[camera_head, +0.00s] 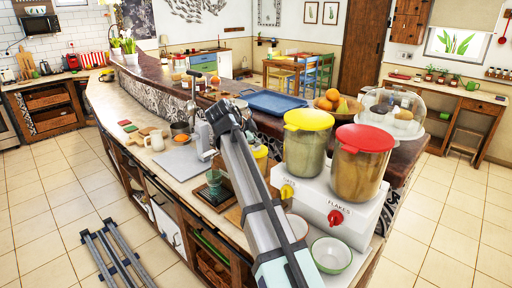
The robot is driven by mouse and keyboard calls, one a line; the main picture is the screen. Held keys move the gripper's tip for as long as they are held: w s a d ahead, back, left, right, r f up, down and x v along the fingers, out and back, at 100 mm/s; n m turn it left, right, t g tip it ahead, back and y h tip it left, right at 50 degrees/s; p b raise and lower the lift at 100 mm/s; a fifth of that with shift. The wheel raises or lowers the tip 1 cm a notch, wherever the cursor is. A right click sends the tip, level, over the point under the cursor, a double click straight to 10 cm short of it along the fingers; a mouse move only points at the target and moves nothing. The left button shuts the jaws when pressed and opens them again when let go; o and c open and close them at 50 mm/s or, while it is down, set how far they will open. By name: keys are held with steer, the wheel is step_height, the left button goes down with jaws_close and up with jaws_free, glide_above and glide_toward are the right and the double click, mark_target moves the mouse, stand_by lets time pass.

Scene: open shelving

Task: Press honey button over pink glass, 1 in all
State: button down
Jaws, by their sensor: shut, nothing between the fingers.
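My gripper (222,115) is a dark shape at the far end of my arm, above the counter, shut and with nothing visible in it. A yellow-topped container (260,153) shows partly behind my arm; I cannot tell whether it is the honey dispenser, and no button on it can be made out. No pink glass can be picked out; my arm hides part of the counter. A white dispenser base (318,200) to the right of my arm carries a yellow-lidded jar (305,150) and a red-lidded jar (358,172); its right knob is labelled FLAKES.
A green bowl (331,254) and a pale bowl (297,226) stand under the dispenser, close to my arm. A blue tray (272,101), fruit bowl (335,106) and glass dome (393,112) are on the raised ledge. A white mug (156,140) stands to the left.

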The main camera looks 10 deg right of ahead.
mark_target(255, 148)
steer(key=shift+r, duration=0.8)
steer(key=shift+r+p, duration=0.8)
steer(key=shift+r, duration=1.7)
steer(key=shift+f, duration=0.1)
